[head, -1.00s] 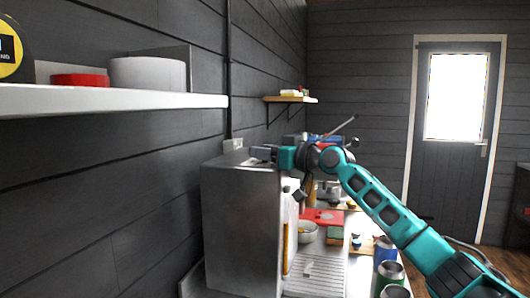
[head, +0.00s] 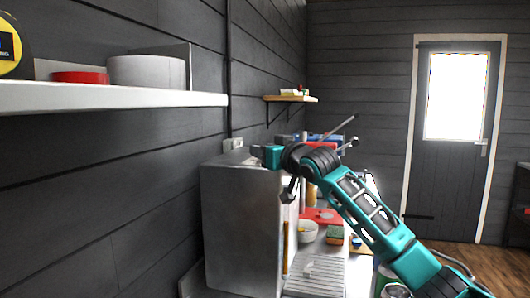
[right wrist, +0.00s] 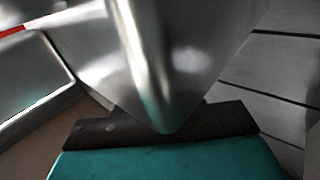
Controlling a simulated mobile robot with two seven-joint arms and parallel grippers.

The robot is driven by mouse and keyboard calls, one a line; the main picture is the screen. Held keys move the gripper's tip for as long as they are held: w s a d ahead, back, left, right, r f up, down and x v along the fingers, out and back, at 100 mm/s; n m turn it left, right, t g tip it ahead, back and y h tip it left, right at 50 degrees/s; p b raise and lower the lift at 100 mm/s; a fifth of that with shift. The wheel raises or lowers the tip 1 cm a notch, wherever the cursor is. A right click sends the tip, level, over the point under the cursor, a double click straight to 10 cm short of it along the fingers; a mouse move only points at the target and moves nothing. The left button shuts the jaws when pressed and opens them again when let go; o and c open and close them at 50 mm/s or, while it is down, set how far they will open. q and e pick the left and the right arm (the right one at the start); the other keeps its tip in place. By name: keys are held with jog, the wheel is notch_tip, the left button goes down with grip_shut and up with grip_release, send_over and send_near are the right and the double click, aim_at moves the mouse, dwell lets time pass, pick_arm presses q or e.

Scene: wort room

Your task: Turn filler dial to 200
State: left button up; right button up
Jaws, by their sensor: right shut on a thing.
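The filler, a tall grey steel machine (head: 238,220), stands against the dark wall in the head view. My right gripper (head: 258,152) is at its top front edge, with my teal arm reaching in from the right. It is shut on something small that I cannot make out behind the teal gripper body. The right wrist view shows a shiny steel shape (right wrist: 165,70) tapering down to the dark jaw bar. No dial face or numbers can be read in either view. My left gripper is not in view.
A slatted drip tray (head: 316,275) lies before the filler. A white bowl (head: 306,231), red board (head: 322,215) and sponge (head: 334,234) are on the counter behind it. A white shelf (head: 110,98) juts out at left. Cans stand partly hidden under my arm.

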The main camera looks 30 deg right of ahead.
jog(key=m+g+h, duration=0.1)
jog(key=m+h, duration=0.2)
jog(key=h, duration=0.1)
jog(key=m+g+h, duration=0.1)
jog(key=m+h, duration=0.1)
jog(key=h, duration=0.2)
jog(key=shift+a+r+m+h, duration=0.1)
jog(key=shift+r+m+h, duration=0.05)
jog(key=shift+m+h, duration=0.25)
jog(key=shift+m+g+h+b, duration=0.45)
jog(key=shift+m+g+h, duration=0.75)
jog(key=shift+h, duration=0.3)
jog(key=shift+r, duration=0.15)
jog(key=o, duration=1)
jog(key=shift+c, duration=0.2)
jog(key=shift+f, duration=0.2)
jog(key=b+v, duration=0.2)
jog(key=v, duration=1)
jog(key=shift+s+a, duration=0.25)
